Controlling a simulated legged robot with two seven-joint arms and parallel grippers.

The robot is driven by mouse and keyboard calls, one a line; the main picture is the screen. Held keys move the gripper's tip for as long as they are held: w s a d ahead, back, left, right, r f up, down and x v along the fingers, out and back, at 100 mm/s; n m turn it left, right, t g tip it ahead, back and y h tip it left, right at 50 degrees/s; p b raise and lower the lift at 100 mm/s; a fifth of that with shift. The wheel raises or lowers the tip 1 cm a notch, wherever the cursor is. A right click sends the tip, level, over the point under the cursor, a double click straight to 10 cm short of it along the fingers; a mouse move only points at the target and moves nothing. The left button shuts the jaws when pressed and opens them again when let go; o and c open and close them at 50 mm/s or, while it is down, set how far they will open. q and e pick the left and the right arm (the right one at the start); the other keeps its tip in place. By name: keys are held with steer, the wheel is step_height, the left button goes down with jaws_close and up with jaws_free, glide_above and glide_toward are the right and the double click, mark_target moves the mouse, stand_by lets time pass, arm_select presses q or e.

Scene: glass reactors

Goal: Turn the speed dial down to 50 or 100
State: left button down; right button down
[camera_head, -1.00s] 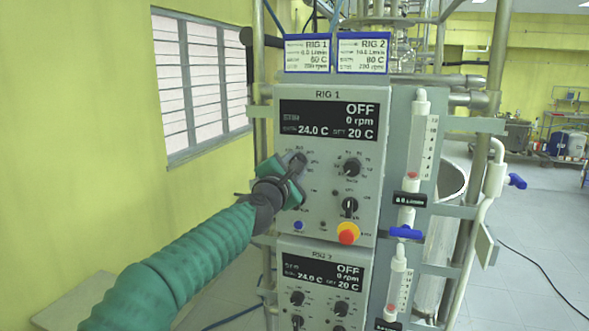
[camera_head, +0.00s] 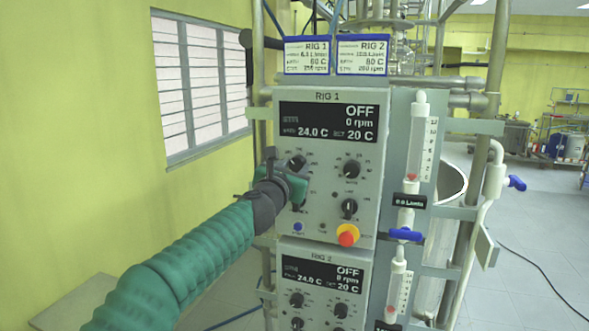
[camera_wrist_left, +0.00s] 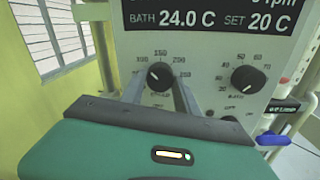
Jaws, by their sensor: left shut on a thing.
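The RIG 1 panel (camera_head: 330,220) has a dark display (camera_head: 328,122) reading OFF, 0 rpm, 24.0 C and 20 C. The speed dial (camera_wrist_left: 160,76) is a black knob at the panel's upper left. Its pale mark seems to point up and left; the small numbers around it are hard to read. My left gripper (camera_head: 296,180) is at this dial. In the left wrist view its two fingers stand on either side of the knob, shut on it. In the head view the gripper partly hides the panel's left side. My right gripper is not in view.
Another black dial (camera_head: 351,168) is to the right, with a third dial (camera_head: 349,208) and a red-yellow stop button (camera_head: 347,235) below. The RIG 2 panel (camera_head: 320,290) is underneath. A flow meter with a blue valve (camera_head: 405,235) stands at the right.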

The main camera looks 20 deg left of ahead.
arm_select(q)
steer(key=shift+f, duration=0.45)
steer(key=c, duration=1.3)
jaws_free()
steer(key=o, duration=0.4)
steer(key=shift+w+r, duration=0.1)
steer(key=shift+w, duration=0.1)
steer(key=shift+r, duration=0.1)
steer(key=shift+s, duration=0.15)
steer(key=s+b, duration=0.4)
steer(key=s, duration=1.2)
steer(key=shift+s+d+b, duration=0.1)
steer(key=shift+s+b, duration=0.2)
steer(key=shift+b, duration=0.05)
